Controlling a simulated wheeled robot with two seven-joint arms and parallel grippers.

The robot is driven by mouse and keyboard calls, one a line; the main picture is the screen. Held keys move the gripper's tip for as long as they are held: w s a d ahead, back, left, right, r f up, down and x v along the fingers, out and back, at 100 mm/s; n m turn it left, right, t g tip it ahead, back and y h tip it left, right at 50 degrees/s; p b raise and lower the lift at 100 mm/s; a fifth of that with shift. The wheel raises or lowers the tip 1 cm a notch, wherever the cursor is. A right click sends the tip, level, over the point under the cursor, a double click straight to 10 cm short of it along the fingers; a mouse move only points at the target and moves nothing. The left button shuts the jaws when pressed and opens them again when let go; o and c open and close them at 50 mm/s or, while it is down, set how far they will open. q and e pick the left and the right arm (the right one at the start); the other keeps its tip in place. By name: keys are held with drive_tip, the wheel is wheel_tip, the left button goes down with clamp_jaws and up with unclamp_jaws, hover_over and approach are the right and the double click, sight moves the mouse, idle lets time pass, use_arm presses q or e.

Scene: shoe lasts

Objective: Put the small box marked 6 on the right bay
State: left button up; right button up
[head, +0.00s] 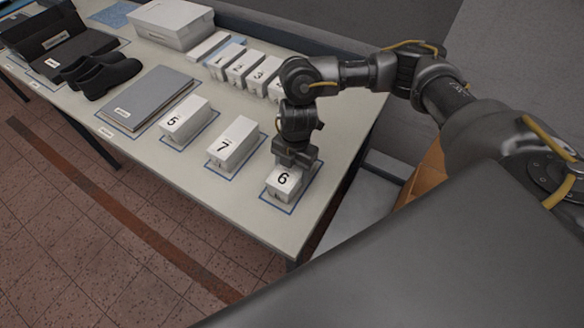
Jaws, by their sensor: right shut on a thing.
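The small white box marked 6 (284,182) is in the rightmost of three blue-outlined bays at the near right of the table. Its blue outline (290,211) shows around its near side. My right gripper (293,163) is over the far part of the box and shut on it. The fingertips are largely hidden, and I cannot tell whether the box touches the table. The box marked 7 (233,143) stands in the middle bay, and the box marked 5 (186,119) in the left bay. My left gripper is not in view.
A row of small boxes marked 1 (223,62), 2 (242,66) and 3 (264,75) stands behind, partly covered by my right arm. A grey folder (150,97), black shoes (101,74) and a larger white box (171,22) are further left. The table's right edge is close.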

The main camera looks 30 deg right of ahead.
drive_tip(key=shift+f, duration=0.15)
drive_tip(key=o, duration=1.1)
drive_tip(key=r, duration=0.4)
drive_tip(key=r+b, duration=0.1)
drive_tip(key=r, duration=0.3)
drive_tip(key=d+r, duration=0.1)
drive_tip(key=r, duration=0.3)
drive_tip(key=shift+w+d+r, duration=0.1)
drive_tip(key=shift+w, duration=0.2)
